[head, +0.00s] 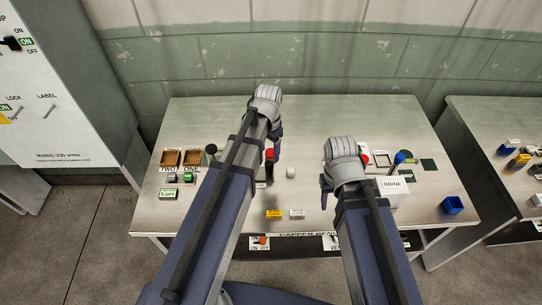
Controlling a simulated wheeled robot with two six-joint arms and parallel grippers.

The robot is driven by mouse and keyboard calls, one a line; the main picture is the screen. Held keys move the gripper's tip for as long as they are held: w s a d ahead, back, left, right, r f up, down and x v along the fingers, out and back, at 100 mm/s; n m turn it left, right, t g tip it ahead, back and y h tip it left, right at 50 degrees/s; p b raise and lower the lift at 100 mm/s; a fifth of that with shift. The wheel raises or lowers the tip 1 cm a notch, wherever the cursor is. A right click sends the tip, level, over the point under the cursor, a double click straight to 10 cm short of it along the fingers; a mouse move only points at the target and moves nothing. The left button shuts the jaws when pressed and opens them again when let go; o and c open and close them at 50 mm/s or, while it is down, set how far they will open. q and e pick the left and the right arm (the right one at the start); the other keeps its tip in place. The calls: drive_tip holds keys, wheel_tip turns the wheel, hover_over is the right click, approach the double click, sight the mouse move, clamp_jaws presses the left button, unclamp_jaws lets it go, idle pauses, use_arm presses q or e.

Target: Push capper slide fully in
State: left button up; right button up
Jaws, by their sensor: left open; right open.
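The bench (330,218) carries a front label that seems to read "CAPPER BENCH". I cannot make out the capper slide for certain; my arms cover part of the middle. My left gripper (274,150) is over the back middle of the bench, open, its fingers mostly behind its wrist. A small red part (269,154) shows right beside it; contact cannot be told. A round white knob (291,172) stands to its right. My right gripper (326,188) is open over the right middle, left of the white box labelled "BRINE" (394,191), with nothing visible in it.
A yellow tag (274,214) and a white tag (297,214) lie near the front. A blue cup (453,205) is at right. A switch cabinet (60,100) stands left; another bench (500,150) stands right.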

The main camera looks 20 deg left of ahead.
sight(269, 163)
use_arm(q)
drive_tip(key=shift+s+f, duration=0.1)
drive_tip(key=shift+s, duration=0.05)
use_arm(e)
drive_tip(key=shift+s+f, duration=0.1)
drive_tip(key=shift+s, duration=0.05)
use_arm(q)
wheel_tip(269, 163, down, 8)
drive_tip(key=b, duration=0.8)
use_arm(e)
wheel_tip(269, 163, down, 8)
drive_tip(key=shift+r, duration=0.2)
use_arm(q)
drive_tip(key=shift+r, duration=0.2)
clamp_jaws()
